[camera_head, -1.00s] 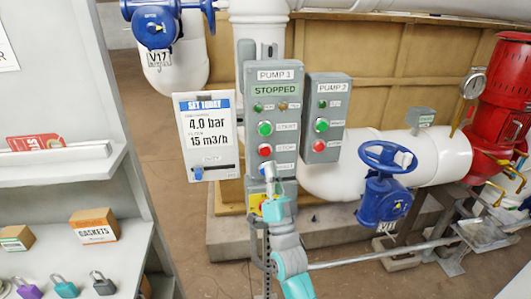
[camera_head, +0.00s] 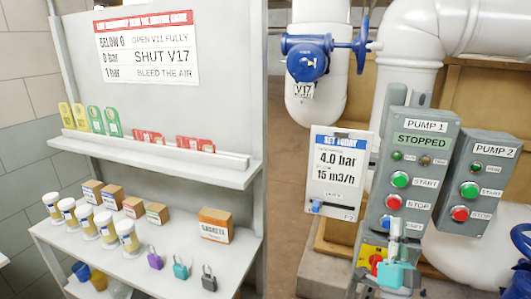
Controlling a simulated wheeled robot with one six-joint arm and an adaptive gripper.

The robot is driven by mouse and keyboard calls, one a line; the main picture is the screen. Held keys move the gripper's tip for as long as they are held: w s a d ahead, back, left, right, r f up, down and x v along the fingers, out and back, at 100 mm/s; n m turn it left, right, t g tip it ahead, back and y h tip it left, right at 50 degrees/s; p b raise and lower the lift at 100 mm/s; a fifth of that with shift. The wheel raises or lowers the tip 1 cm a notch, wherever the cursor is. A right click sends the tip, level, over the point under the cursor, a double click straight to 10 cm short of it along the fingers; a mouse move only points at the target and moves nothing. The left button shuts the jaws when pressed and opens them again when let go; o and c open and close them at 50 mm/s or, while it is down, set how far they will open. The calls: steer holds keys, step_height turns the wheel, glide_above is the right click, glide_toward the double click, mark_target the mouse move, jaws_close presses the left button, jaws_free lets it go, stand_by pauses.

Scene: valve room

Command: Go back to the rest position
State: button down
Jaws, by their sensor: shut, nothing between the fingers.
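My gripper (camera_head: 396,228) is in front of the lower part of the grey Pump 1 panel (camera_head: 419,165), at the lower right of the view. It is shut and holds nothing. It points upward, with its teal wrist below it. The panel reads STOPPED, with a green start button (camera_head: 400,180) and a red stop button (camera_head: 393,202). A red button on a yellow plate (camera_head: 373,252) sits just left of the gripper and is partly covered. I cannot tell whether the gripper touches the panel.
The Pump 2 panel (camera_head: 484,170) stands to the right. A SET TODAY board (camera_head: 338,172) hangs to the left. Blue valve V17 (camera_head: 307,60) is above. A grey shelf (camera_head: 150,155) at left carries tags, jars, boxes and padlocks. Brown floor shows between shelf and board.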

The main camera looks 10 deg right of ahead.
steer(key=s+a+f+n+g+y, duration=0.2)
steer(key=s+a+f+n+y, duration=0.15)
steer(key=s+a+f, duration=0.45)
steer(key=s+a+f+n+g+y, duration=0.1)
steer(key=s+a+f+n+y, duration=0.25)
steer(key=s+a+f, duration=0.5)
steer(key=s+a+f+n+g+y, duration=0.3)
steer(key=s, duration=0.7)
steer(key=s+a+f+n+g+y, duration=0.2)
steer(key=s+a+f+n+g, duration=0.1)
steer(key=s, duration=0.8)
steer(key=shift+s+f+y, duration=0.25)
steer(key=shift+f+y, duration=0.15)
steer(key=shift+f, duration=0.1)
